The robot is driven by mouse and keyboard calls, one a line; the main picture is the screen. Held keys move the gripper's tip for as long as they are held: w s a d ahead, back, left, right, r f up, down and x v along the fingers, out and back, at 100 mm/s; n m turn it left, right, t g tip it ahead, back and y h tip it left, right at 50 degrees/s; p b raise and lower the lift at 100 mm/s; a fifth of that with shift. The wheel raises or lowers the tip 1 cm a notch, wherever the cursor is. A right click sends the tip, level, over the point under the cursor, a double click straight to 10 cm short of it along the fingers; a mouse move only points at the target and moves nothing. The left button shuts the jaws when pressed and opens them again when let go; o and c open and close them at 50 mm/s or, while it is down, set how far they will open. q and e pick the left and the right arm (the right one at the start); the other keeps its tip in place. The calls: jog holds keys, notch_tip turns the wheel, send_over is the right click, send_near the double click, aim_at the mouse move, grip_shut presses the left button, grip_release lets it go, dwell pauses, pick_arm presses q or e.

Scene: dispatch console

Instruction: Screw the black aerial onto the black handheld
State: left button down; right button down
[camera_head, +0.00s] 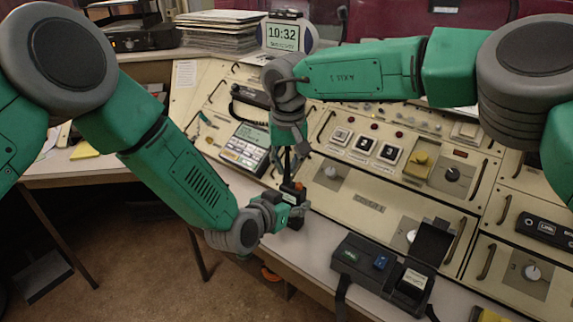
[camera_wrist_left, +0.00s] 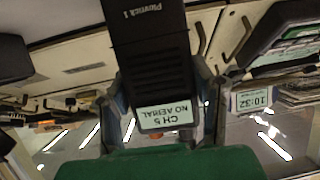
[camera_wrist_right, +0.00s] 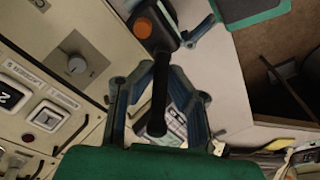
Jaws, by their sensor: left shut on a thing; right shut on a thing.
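The black handheld (camera_head: 293,189) stands roughly upright in front of the console; its orange knob also shows in the right wrist view (camera_wrist_right: 142,28). My left gripper (camera_head: 290,213) is shut on the handheld's body, which fills the middle of the left wrist view (camera_wrist_left: 150,50) with a label reading "CH 5 NO AERIAL". The black aerial (camera_head: 287,163) is above the handheld; it also shows in the right wrist view (camera_wrist_right: 160,90). My right gripper (camera_head: 294,148) is shut on the aerial from above. The aerial's lower end meets the handheld's top; I cannot tell whether the thread is engaged.
A black charger unit (camera_head: 350,258) sits on the desk at the lower right. A desk telephone (camera_head: 243,150) is behind my grippers on the left. The sloped console panel (camera_head: 375,205) lies close behind. A clock reading 10:32 (camera_head: 284,36) stands at the back.

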jog(key=m+h, duration=0.1)
jog(key=m, duration=0.5)
jog(key=shift+m, duration=0.4)
jog(key=m, duration=0.3)
jog(key=m+g, duration=0.1)
jog(key=m, duration=0.3)
jog(key=shift+h, duration=0.3)
jog(key=m+g, duration=0.1)
jog(key=m, duration=0.9)
jog(key=shift+a+g, duration=0.15)
jog(key=shift+g, duration=0.25)
jog(key=m, duration=0.2)
jog(key=shift+m, duration=0.3)
